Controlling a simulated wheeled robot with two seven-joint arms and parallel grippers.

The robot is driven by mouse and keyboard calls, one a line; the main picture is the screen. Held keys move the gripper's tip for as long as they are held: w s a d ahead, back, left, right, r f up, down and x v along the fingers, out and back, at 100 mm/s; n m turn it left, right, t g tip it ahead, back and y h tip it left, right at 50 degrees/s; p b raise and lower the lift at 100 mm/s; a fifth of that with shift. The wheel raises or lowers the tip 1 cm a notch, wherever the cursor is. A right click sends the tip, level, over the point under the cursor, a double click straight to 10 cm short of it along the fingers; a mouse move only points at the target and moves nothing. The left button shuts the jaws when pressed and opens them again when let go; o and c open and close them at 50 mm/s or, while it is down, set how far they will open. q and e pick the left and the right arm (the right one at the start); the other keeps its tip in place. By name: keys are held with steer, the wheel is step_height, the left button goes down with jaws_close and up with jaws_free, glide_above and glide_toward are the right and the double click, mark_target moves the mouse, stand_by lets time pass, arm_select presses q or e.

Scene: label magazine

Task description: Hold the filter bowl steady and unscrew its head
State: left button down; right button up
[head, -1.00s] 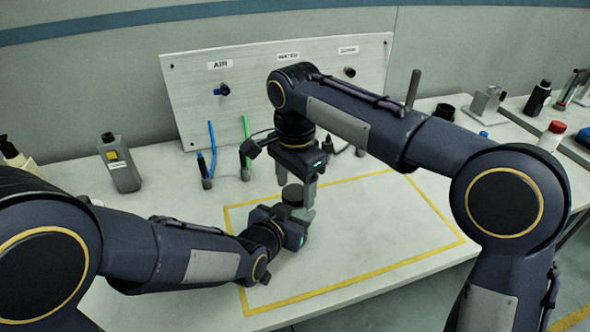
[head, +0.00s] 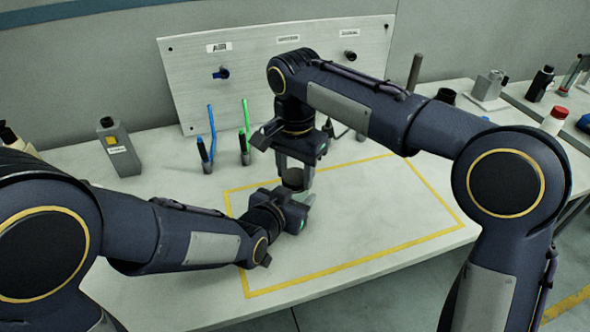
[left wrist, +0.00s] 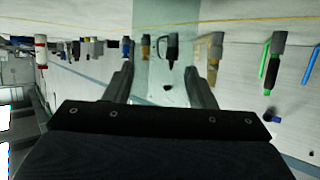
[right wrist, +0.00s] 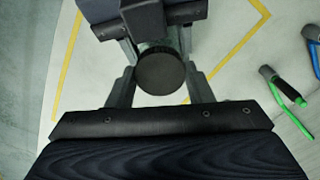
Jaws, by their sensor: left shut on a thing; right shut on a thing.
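The filter head (head: 293,180) is a dark round cap above the work area. It shows from above as a black disc (right wrist: 160,73) in the right wrist view. My right gripper (head: 294,172) comes down from above and is shut on the head, one finger on each side. The filter bowl (left wrist: 166,70) is pale and see-through, between the fingers in the left wrist view. My left gripper (head: 302,207) is shut on it from the left, just below the right gripper. The grippers hide most of the bowl in the head view. I cannot tell whether the thread is loose.
A yellow outline (head: 350,262) marks the bench area around the filter. A grey board (head: 250,75) with fittings stands behind. Blue (head: 207,150) and green-handled tools (head: 245,135) stand near it. A grey bottle (head: 118,148) is at left. The outlined area's right side is clear.

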steer(key=n, duration=1.4)
steer(key=shift+d, duration=0.1)
steer(key=o, duration=1)
steer(key=shift+o, duration=0.4)
steer(key=shift+s, duration=0.1)
steer(key=shift+s+a+r, duration=0.1)
steer(key=shift+a, duration=0.15)
